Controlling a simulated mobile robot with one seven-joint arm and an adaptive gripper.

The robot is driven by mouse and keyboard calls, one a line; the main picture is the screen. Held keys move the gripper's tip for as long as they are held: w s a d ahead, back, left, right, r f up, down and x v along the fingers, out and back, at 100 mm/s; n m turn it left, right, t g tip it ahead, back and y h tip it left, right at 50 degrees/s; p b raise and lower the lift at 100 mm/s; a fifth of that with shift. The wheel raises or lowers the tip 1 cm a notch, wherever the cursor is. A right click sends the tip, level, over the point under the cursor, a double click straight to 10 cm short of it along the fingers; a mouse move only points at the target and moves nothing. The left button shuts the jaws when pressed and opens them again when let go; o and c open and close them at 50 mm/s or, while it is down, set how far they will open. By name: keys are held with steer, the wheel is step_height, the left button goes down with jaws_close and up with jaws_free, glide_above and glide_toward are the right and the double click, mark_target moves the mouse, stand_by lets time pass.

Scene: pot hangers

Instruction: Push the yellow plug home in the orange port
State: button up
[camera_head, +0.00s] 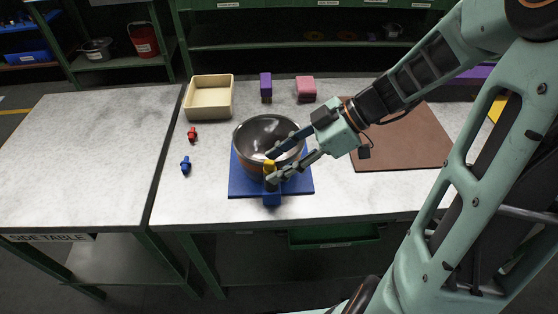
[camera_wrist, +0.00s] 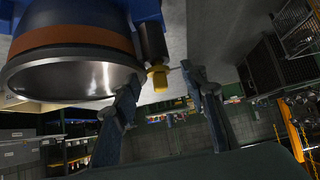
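The yellow plug (camera_head: 269,165) shows as a small yellow piece at the front of the bowl, above the blue board. My gripper (camera_head: 273,168) reaches in from the right, with one finger behind the plug and one in front. In the wrist view the yellow plug (camera_wrist: 158,80) lies between the spread fingertips (camera_wrist: 163,76). A gap shows at the right finger; the left finger is close, and contact is unclear. A dark upright piece (camera_wrist: 151,42) stands at the plug's end beside the bowl. I cannot make out the orange port.
A dark bowl (camera_head: 263,128) with an orange band stands on the blue board (camera_head: 240,183), close to my fingers. Red (camera_head: 192,133) and blue (camera_head: 185,164) small pieces lie left. A cream tray (camera_head: 188,101), purple block (camera_head: 266,86) and pink block (camera_head: 306,88) stand behind. A brown mat (camera_head: 415,145) lies right.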

steer(key=shift+d, duration=0.1)
steer(key=v, duration=1.2)
steer(key=shift+w, duration=0.1)
